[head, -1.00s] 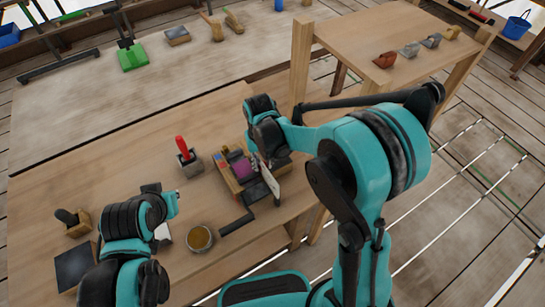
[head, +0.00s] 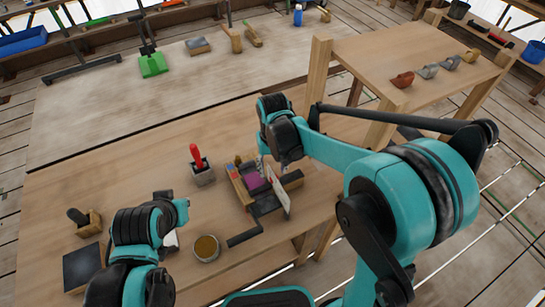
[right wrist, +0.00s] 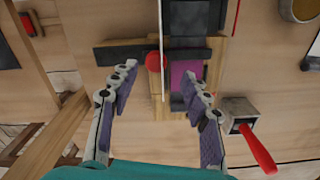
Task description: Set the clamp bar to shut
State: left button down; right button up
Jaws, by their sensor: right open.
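The clamp fixture (head: 239,187) sits on the wooden bench, with a purple block (head: 254,181) in it and an upright pale plate (head: 281,196) at its right. In the right wrist view, a red ball knob (right wrist: 156,61) and a dark bar (right wrist: 122,53) show beside the purple block (right wrist: 183,80). I cannot tell for certain which part is the clamp bar. My right gripper (right wrist: 158,98) is open and empty above the fixture, its fingers apart on either side of the knob and block. My left gripper (head: 172,240) is low at the left; its jaws are unclear.
A red-handled tool stands in a grey holder (head: 203,175) left of the fixture. A round bowl (head: 206,248) is near the front edge. A higher side table (head: 400,60) stands at the right.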

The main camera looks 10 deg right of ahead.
aim_at(273, 178)
notch_tip(273, 178, up, 7)
dwell(0.3)
jog(key=shift+r, duration=0.1)
jog(key=s+d+f+m+t+b, duration=0.1)
jog(key=s+d+f+t+b, duration=0.1)
jog(key=s+d+t, duration=0.5)
jog(key=s+d+b, duration=0.1)
jog(key=s+d, duration=0.3)
jog(key=s, duration=0.2)
jog(key=shift+s+d, duration=0.15)
jog(key=shift+s, duration=0.25)
